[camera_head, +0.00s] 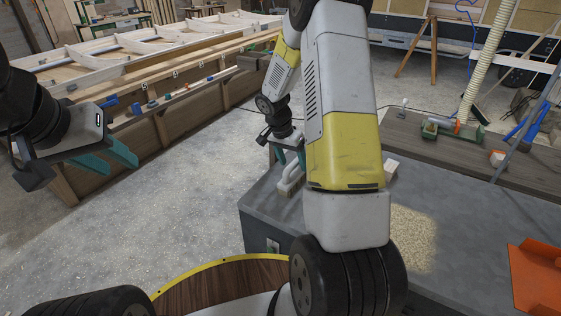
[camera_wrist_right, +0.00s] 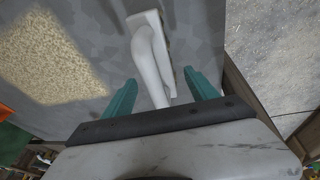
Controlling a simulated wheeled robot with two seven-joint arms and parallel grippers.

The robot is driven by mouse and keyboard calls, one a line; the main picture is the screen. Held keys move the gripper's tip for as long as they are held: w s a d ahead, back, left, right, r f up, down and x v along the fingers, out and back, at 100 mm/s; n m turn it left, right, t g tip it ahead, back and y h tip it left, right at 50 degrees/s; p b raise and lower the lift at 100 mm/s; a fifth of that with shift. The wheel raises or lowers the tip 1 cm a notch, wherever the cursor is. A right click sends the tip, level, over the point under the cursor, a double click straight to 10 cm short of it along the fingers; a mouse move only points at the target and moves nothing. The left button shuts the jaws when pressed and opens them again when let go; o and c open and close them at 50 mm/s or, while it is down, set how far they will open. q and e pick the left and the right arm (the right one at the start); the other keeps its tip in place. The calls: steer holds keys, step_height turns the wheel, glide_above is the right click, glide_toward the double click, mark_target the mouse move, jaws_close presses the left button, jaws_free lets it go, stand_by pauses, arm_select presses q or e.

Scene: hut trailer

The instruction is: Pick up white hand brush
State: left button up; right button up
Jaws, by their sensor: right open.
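The white hand brush (camera_head: 290,180) lies on the grey tabletop (camera_head: 262,205) near its far left corner. In the right wrist view the white brush (camera_wrist_right: 147,55) points its narrow end toward my right gripper (camera_wrist_right: 161,90). The teal fingers are open, one on each side of that end, with gaps on both sides. In the head view my right gripper (camera_head: 289,156) is at the brush, partly hidden by my arm. My left gripper (camera_head: 107,160) is open and empty over the floor at the left.
A patch of sawdust (camera_head: 408,238) and a small pale block (camera_head: 390,170) are on the grey table. An orange item (camera_head: 540,278) lies at its right. A darker bench (camera_head: 440,142) with tools stands behind. A long wooden frame bench (camera_head: 165,115) runs along the back left.

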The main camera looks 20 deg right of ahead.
mark_target(295, 171)
steer(key=shift+x, duration=1.9)
steer(key=c, duration=1.5)
steer(key=shift+r, duration=0.1)
jaws_close()
